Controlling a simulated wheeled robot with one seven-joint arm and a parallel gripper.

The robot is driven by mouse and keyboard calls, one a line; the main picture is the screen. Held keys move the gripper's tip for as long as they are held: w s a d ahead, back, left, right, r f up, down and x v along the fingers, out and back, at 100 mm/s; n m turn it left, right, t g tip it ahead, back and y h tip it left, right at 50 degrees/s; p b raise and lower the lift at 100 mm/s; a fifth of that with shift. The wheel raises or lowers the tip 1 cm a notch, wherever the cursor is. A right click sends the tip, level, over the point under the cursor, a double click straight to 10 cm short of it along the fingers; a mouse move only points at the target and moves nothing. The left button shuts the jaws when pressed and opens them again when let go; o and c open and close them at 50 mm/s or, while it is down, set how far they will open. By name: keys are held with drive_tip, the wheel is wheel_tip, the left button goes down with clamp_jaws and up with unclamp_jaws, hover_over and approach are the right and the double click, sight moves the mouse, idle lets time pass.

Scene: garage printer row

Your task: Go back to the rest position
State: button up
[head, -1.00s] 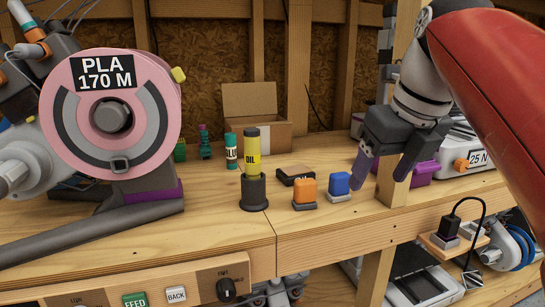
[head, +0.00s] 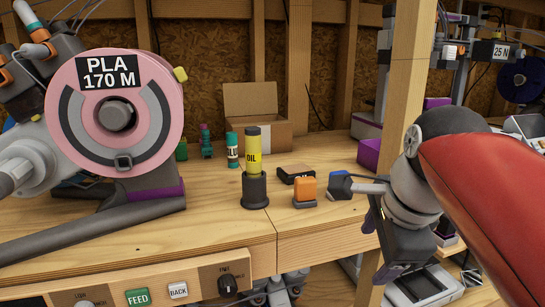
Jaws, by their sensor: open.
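My gripper (head: 380,248) is at the lower right in the head view, at the bench's front edge, below my red arm. Its fingers are partly hidden, but the jaws are open and nothing shows between them.
The wooden bench (head: 225,225) carries a pink PLA spool (head: 90,140), a yellow oil bottle (head: 253,158), a teal glue stick (head: 232,152) and an open cardboard box (head: 262,132). A wooden post (head: 405,75) stands close behind my arm. Front buttons and a knob (head: 228,286) line the bench edge.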

drive_tip(key=s+f+n, duration=0.3)
drive_tip(key=f+n, duration=0.5)
drive_tip(key=n, duration=0.1)
drive_tip(key=s+f+n, duration=0.4)
drive_tip(key=f+n, duration=0.3)
drive_tip(key=n, duration=0.2)
drive_tip(key=shift+s+a+f+t+h, duration=0.15)
drive_tip(key=shift+f+t+h, duration=0.15)
drive_tip(key=shift+f, duration=0.1)
